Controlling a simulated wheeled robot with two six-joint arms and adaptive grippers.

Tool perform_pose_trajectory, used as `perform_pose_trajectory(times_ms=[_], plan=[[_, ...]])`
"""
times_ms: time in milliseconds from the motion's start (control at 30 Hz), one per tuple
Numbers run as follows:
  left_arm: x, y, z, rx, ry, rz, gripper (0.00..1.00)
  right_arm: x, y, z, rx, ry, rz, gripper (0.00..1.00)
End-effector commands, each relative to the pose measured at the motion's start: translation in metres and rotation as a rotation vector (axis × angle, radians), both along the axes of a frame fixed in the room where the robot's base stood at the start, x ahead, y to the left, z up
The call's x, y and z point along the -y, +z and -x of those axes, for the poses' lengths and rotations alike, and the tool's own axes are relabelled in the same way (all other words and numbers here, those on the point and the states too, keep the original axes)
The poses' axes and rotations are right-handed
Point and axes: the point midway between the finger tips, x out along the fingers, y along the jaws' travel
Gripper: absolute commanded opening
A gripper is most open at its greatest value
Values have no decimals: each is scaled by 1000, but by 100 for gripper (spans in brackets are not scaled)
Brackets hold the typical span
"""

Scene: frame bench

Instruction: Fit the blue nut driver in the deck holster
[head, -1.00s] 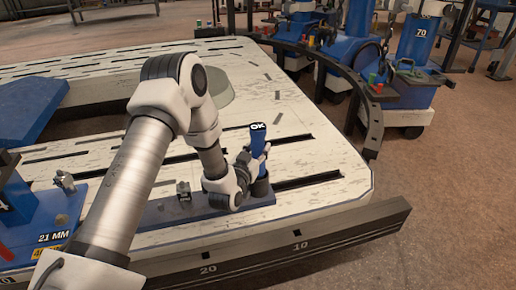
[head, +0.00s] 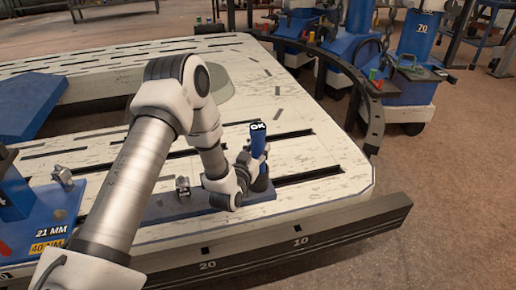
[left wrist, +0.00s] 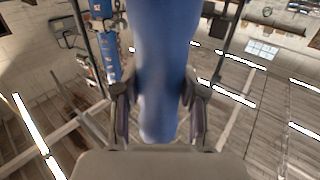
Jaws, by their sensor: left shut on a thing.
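The blue nut driver (head: 258,143) stands nearly upright, its top marked OK, over the right end of the blue deck plate (head: 225,200). My left gripper (head: 252,163) is shut on its body. In the left wrist view the driver's blue body (left wrist: 160,60) runs between the two fingers (left wrist: 157,105). A short black round piece, which looks like the deck holster (head: 262,183), shows directly below the driver. My gripper partly hides where the two meet, so I cannot tell how deep the driver sits. My right gripper is not in view.
A small metal clamp (head: 183,187) stands on the plate left of my gripper. A blue block labelled 21 MM (head: 55,215) is at the far left. A dark numbered rail (head: 330,228) runs along the near edge. Blue carts (head: 405,85) stand beyond the curved rail. The slotted white deck behind has free room.

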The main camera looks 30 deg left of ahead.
Motion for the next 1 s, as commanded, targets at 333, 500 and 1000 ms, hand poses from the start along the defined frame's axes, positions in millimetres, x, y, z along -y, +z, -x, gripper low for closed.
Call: perform_pose_trajectory(times_ms=[333,500,1000], plan=[[0,-7,-1,4,0,-1,0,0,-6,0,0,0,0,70],[0,-11,-1,4,0,-1,0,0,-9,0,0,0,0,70],[0,-15,1,-3,0,1,70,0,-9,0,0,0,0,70]])
